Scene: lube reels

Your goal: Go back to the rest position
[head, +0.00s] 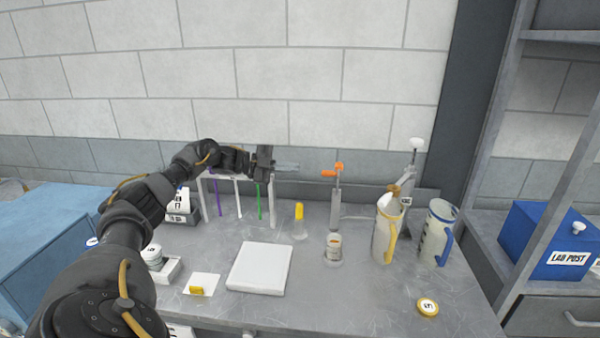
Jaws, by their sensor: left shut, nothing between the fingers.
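My left arm comes in from the left and reaches over the back left of the grey bench (340,300). My left gripper (287,166) is shut and empty. It is in the air near the right end of a white rack (203,200) with purple, white and green rods hanging in it. My right gripper is not in view.
A white pad (260,268), a yellow-tipped bottle (299,220), an orange-handled tool (336,190), two jugs (386,235) (436,235) and a yellow lid (428,307) stand or lie on the bench. A blue box (552,240) sits on the right shelf. The bench's front right is mostly clear.

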